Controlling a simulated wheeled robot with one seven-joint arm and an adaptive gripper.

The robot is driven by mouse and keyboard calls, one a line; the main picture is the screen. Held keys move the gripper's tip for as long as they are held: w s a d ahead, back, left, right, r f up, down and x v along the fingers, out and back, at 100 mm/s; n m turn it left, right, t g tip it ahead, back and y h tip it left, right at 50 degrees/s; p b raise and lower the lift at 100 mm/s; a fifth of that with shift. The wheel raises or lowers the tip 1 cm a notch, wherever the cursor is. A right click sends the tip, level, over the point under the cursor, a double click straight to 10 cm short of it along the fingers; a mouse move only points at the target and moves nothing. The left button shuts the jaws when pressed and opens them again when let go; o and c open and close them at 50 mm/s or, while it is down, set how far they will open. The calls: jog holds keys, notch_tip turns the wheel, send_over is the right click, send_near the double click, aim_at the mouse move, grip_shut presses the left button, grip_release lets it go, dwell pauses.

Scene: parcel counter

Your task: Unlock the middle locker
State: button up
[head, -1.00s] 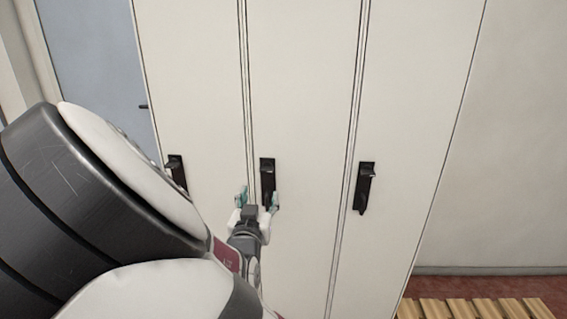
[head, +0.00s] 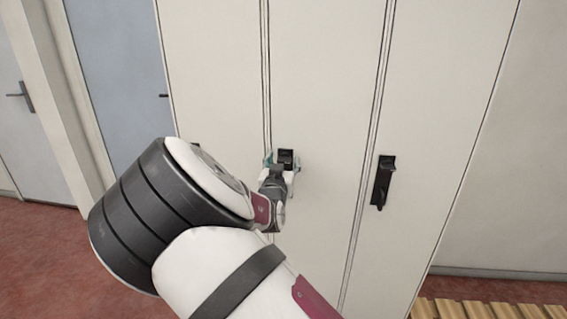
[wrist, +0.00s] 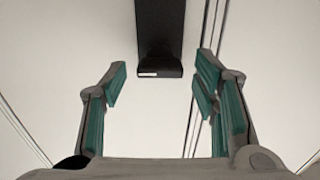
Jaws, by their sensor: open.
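The middle locker (head: 325,80) is a tall pale door, shut, between two dark seams. Its black handle plate (head: 286,155) shows only its top in the head view; my gripper hides the lower part. In the wrist view the black handle (wrist: 160,30) comes down from the top edge and ends in a dark block with a small white mark. My gripper (head: 283,162) is open, with one finger on each side of the handle. Its teal-padded fingers (wrist: 162,78) show apart in the wrist view, with the handle's lower end between their tips. I cannot tell whether they touch it.
The right locker's black handle (head: 383,182) is in full view. The left locker's handle (head: 196,147) is mostly hidden by my arm. A slatted wooden bench (head: 480,309) stands at the lower right. A blue-grey door (head: 112,85) and another door (head: 22,125) are at the left.

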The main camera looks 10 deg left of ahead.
jog(key=shift+w, duration=0.3)
jog(key=c, duration=1.2)
jog(key=shift+o, duration=0.2)
